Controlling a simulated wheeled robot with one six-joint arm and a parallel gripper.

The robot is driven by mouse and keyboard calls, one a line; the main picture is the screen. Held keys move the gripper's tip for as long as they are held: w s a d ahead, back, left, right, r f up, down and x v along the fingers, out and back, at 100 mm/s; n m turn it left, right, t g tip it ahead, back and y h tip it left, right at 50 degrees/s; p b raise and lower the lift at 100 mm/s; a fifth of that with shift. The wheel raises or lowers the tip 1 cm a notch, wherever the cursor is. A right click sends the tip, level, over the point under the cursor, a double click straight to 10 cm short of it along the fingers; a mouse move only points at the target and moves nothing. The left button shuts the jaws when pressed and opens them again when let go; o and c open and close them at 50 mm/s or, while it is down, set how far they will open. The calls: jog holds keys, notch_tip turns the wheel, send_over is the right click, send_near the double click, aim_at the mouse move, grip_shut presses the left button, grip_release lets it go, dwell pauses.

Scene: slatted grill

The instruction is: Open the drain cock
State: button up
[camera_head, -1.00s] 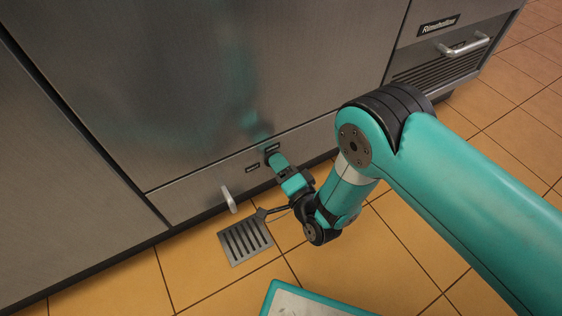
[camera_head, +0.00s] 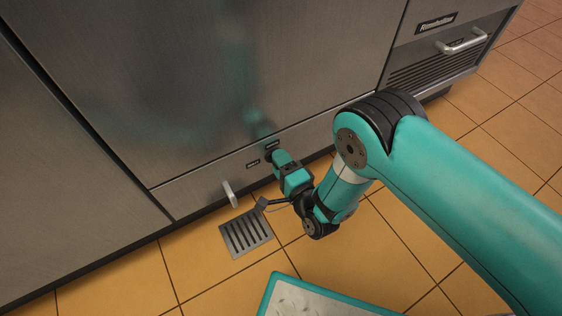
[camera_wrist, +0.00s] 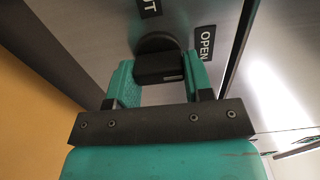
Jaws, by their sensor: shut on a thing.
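The drain cock is a black knob (camera_wrist: 158,66) with a raised bar grip and a small white mark on its right end, on the lower steel panel. In the wrist view my gripper (camera_wrist: 160,74) has its two teal fingers on either side of the bar, shut on it. In the head view my gripper (camera_head: 276,156) reaches the panel beside two small dark labels and largely hides the knob.
A floor drain grate (camera_head: 246,233) lies below. A vented unit with a bar handle (camera_head: 464,42) is at upper right. Tiled floor is clear around the grate.

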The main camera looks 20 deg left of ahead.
jog(key=o, duration=0.9)
jog(key=p+v, duration=1.6)
jog(key=v, duration=0.1)
jog(key=shift+s+d, duration=0.15)
jog(key=shift+s, duration=0.05)
